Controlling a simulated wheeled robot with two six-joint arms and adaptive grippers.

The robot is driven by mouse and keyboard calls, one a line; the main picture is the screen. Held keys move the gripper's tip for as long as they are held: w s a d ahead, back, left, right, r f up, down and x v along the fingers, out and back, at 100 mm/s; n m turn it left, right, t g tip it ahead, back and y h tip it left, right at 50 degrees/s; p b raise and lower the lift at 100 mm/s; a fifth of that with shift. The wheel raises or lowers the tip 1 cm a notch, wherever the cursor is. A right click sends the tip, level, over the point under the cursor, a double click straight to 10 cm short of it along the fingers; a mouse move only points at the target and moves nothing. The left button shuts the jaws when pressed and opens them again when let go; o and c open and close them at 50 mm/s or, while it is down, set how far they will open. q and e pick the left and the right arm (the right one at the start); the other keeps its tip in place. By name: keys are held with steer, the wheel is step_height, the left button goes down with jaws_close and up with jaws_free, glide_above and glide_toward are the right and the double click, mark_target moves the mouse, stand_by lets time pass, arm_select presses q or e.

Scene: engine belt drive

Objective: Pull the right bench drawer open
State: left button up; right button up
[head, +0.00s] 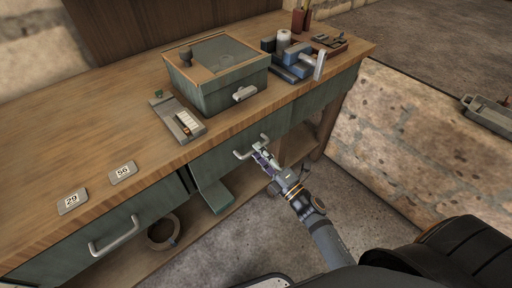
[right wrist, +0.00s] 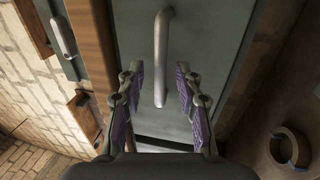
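The right bench drawer (head: 222,158) has a green front with a pale bar handle (head: 243,152), and it looks shut, its front in line with the bench. My right gripper (head: 262,158) is at the right part of that handle. In the right wrist view, the purple-padded fingers of the right gripper (right wrist: 160,88) are spread apart. The handle (right wrist: 161,58) runs down between them, with a visible gap on both sides. The drawer front (right wrist: 205,45) lies behind it. My left gripper is in neither view.
On the wooden benchtop (head: 95,130) stand a green box (head: 225,95), a small gauge-like device (head: 178,118) and a blue vise (head: 292,65). A left drawer handle (head: 115,238) is at lower left. A ring (head: 163,232) lies on the lower shelf. Floor before the bench is open.

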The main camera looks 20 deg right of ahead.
steer(key=shift+x, duration=1.05)
jaws_close()
